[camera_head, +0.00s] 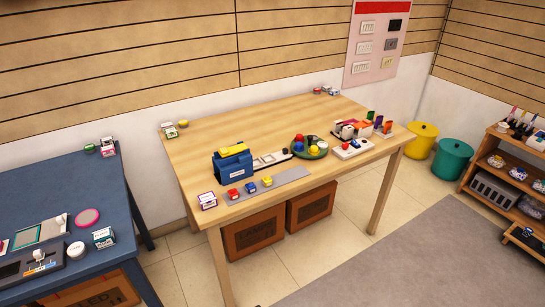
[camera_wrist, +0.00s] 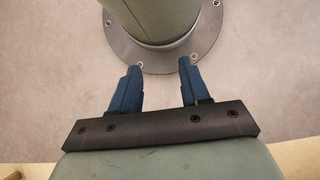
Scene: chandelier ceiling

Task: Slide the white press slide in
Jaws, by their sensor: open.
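The blue press (camera_head: 233,164) with a yellow top (camera_head: 233,149) stands on the left part of the wooden table in the head view. The white press slide (camera_head: 270,159) sticks out from the press's right side, lying along a dark rail on the tabletop. My gripper (camera_wrist: 159,68) shows only in the wrist view, with two blue fingers apart and nothing between them. It hangs over my own base and the grey floor, away from the press and slide. It is not in the head view.
A green round tray (camera_head: 325,150) with coloured pieces stands just right of the slide. A grey strip (camera_head: 287,180) with red, blue and yellow blocks lies in front. The table's back middle (camera_head: 250,118) is clear.

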